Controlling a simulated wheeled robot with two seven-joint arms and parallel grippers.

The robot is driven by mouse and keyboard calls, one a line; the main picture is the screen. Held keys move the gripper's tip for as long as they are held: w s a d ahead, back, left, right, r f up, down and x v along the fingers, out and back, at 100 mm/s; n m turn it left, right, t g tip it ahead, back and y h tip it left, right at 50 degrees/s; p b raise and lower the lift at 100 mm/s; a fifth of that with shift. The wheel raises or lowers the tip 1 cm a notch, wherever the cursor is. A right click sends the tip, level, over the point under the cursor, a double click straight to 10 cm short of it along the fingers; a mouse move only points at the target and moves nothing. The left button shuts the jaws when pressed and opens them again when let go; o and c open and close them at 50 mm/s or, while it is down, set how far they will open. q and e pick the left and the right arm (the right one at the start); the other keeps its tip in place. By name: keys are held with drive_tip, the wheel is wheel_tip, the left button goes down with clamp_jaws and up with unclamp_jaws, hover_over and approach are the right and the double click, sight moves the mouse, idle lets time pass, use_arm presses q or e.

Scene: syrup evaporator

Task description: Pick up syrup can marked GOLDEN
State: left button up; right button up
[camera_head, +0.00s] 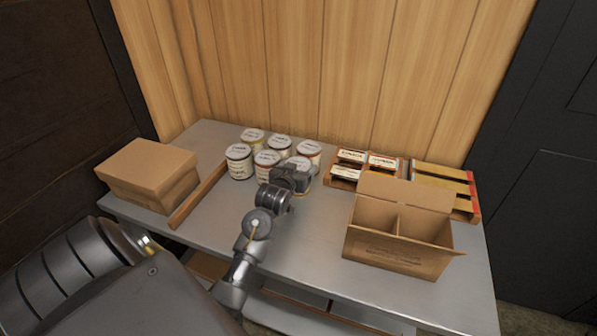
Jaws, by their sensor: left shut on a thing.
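Several white-labelled syrup cans (239,161) stand upright in a cluster at the back middle of the grey table. The lettering on them is too small to read, so I cannot tell which one is marked GOLDEN. My left gripper (297,180) is at the front right can (303,163) of the cluster and is shut on it. The gripper hides much of that can's front. The can looks upright, and I cannot tell whether it touches the table. My right gripper is not in view.
A closed cardboard box (148,170) sits at the table's left, beside a wooden strip (199,193). An open divided cardboard box (392,252) stands at the front right. Behind it are wooden trays of small boxes (382,162). The grey table's (300,230) front middle is clear.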

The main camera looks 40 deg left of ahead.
use_arm(q)
drive_tip(key=shift+r, duration=0.7)
drive_tip(key=s+d+r, duration=0.6)
drive_tip(key=s+r, duration=0.5)
drive_tip(key=s, duration=0.1)
drive_tip(key=shift+s+d+r+b, duration=0.15)
drive_tip(key=shift+d+r+b, duration=0.15)
drive_tip(key=shift+r, duration=0.05)
